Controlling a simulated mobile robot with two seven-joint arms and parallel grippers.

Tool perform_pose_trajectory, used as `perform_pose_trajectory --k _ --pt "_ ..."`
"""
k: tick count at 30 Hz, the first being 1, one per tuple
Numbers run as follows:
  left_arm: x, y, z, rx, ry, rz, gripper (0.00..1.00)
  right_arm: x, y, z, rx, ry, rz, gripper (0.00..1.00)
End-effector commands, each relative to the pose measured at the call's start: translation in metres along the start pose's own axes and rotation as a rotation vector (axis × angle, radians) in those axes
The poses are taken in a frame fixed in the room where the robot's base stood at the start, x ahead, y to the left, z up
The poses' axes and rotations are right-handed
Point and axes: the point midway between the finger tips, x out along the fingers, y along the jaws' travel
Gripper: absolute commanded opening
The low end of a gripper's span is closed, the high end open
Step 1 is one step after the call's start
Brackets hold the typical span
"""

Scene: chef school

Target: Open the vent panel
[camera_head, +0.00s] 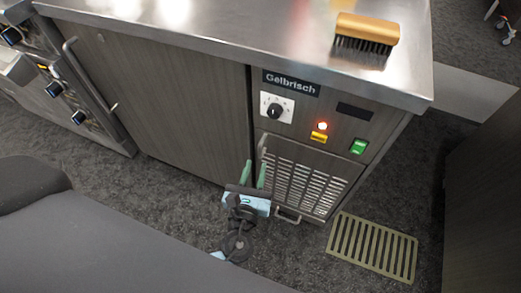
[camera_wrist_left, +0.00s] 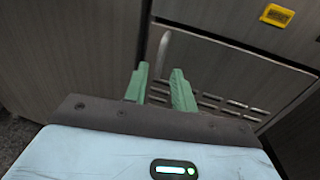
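The slatted vent panel (camera_head: 312,180) is at the lower right of the counter front, below the controls, and looks shut. It also shows in the left wrist view (camera_wrist_left: 225,72). A grey upright bar handle (camera_head: 262,146) is at the panel's left edge; in the left wrist view the handle (camera_wrist_left: 162,48) appears between and just beyond my fingertips. My left gripper (camera_head: 256,170) is open, with two green fingers apart in front of the panel's left side. I cannot tell whether they touch the handle. My right gripper is not in view.
A wooden brush (camera_head: 367,30) lies on the steel countertop (camera_head: 220,25). A dial (camera_head: 275,111), lit red lamp and green switch (camera_head: 359,147) are above the panel. A low metal loop (camera_head: 287,216) is at the panel's bottom. A slotted grate (camera_head: 372,247) lies on the floor at right.

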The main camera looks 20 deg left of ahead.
Motion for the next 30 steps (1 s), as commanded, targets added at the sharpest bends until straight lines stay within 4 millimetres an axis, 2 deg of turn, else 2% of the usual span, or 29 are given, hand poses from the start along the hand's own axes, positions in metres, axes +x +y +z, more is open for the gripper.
perform_pose_trajectory --k 6,12,24,30 --pt "0.035 0.000 0.000 -0.003 -0.001 0.000 0.26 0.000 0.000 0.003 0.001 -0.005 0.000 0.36" --pt "0.057 0.000 0.000 -0.003 0.001 0.000 0.26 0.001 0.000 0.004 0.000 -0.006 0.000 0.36" --pt "0.064 0.000 0.000 -0.003 0.002 0.000 0.26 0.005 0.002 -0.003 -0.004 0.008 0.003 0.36" --pt "0.063 0.000 0.000 -0.003 0.002 0.000 0.00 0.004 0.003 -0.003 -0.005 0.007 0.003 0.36"
